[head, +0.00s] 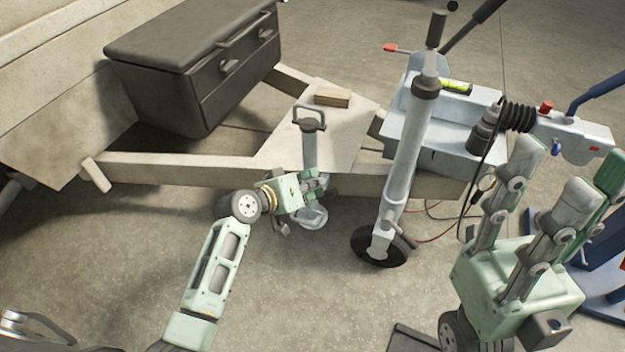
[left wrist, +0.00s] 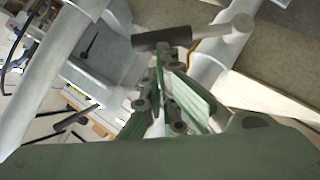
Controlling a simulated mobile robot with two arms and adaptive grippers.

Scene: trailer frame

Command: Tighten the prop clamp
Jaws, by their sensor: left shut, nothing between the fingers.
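The prop (head: 310,150) is a pale upright tube with a dark loop handle on top and a round foot on the floor, beside the trailer's drawbar. In the left wrist view a clamp lever (left wrist: 192,35) with a dark grip and a grey barrel crosses a pale tube (left wrist: 212,62), apparently the prop. My left gripper (head: 318,184) is beside the prop's lower tube. Its fingers (left wrist: 163,62) are shut and empty, pointing at the lever's grip; whether they touch it I cannot tell. The clamp is hidden in the head view. My right gripper (head: 568,165) is open, raised at the right.
The jockey wheel post (head: 405,155) stands right of the prop, with a lever near its wheel (head: 380,246). The coupling (head: 570,135) is at the right. A wooden block (head: 332,96) and dark toolbox (head: 195,65) sit on the frame.

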